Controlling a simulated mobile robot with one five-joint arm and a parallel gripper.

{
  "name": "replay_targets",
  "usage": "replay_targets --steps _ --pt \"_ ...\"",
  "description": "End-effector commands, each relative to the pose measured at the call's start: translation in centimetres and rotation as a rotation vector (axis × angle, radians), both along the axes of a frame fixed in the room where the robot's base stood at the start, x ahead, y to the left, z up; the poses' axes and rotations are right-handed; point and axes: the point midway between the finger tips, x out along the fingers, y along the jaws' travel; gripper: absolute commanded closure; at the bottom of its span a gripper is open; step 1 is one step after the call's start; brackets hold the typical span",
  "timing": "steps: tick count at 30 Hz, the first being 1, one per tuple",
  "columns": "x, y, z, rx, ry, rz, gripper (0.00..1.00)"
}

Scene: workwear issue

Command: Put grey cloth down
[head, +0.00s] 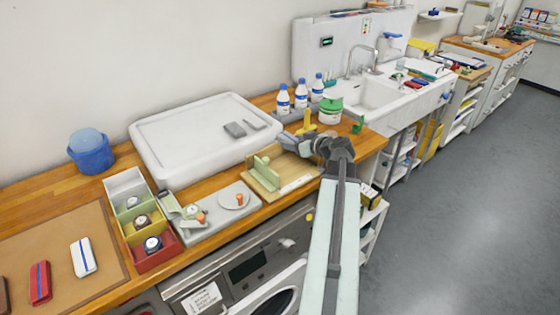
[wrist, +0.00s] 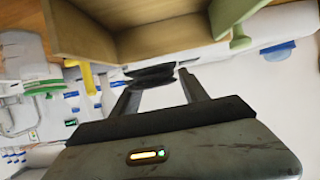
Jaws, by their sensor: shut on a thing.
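My gripper (wrist: 156,82) is shut on a small dark grey piece, the grey cloth (wrist: 152,74), between its fingertips in the wrist view. In the head view my gripper (head: 287,140) is over the counter, between the right edge of the large white tray (head: 165,165) and the wooden stand with a green part (head: 262,182). The held cloth is too small and hidden to make out there. A dark grey flat piece (head: 235,129) and a lighter grey one (head: 254,121) lie in the white tray.
White bottles with blue caps (head: 283,99), a yellow upright item (head: 307,121) and a green-lidded tub (head: 330,109) stand close to my gripper. A sink (head: 365,98) is behind right. Three coloured bins (head: 127,190) and a blue tub (head: 91,152) are at left.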

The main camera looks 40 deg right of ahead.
Motion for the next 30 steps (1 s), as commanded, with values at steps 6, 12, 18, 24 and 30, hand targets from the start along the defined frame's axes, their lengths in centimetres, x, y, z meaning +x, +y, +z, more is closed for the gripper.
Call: replay_targets --steps 6,12,18,24,30 --pt "0.0 -0.1 -0.9 -0.001 0.000 -0.004 0.88" --pt "-0.3 -0.4 -5.1 0.000 0.000 -0.010 0.87" --pt "-0.5 -0.6 -6.6 0.000 0.001 -0.012 1.00" --pt "-0.5 -0.7 -8.5 0.000 0.001 -0.014 1.00" --pt "-0.6 -0.7 -10.4 0.000 0.001 -0.014 1.00"
